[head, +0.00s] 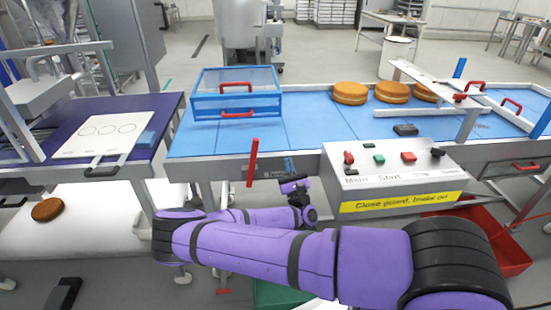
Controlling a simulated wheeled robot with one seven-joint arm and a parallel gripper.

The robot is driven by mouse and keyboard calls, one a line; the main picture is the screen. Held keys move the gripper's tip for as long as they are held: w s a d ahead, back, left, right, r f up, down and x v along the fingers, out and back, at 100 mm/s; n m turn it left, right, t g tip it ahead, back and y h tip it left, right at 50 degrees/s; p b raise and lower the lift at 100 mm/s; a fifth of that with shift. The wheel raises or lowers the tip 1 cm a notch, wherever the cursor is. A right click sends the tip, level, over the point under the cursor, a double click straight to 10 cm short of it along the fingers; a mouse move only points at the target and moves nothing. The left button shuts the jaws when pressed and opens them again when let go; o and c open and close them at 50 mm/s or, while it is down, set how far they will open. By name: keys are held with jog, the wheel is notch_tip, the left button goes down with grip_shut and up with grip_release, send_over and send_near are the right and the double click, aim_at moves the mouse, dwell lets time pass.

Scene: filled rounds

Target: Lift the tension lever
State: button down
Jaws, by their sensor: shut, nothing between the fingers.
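A red lever (252,162) stands nearly upright at the front side of the blue conveyor, and I take it to be the tension lever. My gripper (291,178) is just right of the lever in the picture, in front of the conveyor's front rail. It appears apart from the lever, with a small gap between them. It is shut and holds nothing. Its fingertips are small and hard to make out against the conveyor side. My purple arm crosses the lower part of the view.
A control box (390,175) with buttons and a yellow label is right of my gripper. A blue clear guard (237,92) stands on the conveyor (310,125). Several round cakes (392,92) sit at the back. A red crate (510,240) is lower right.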

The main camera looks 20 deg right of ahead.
jog(key=shift+s+d+f, duration=0.1)
jog(key=shift+s+d, duration=0.2)
jog(key=shift+s, duration=0.3)
jog(key=shift+s+d+f, duration=0.1)
jog(key=shift+s+d, duration=0.2)
jog(key=shift+s, duration=0.3)
jog(key=shift+s+d+f, duration=0.1)
jog(key=shift+s+d, duration=0.2)
jog(key=shift+s, duration=0.3)
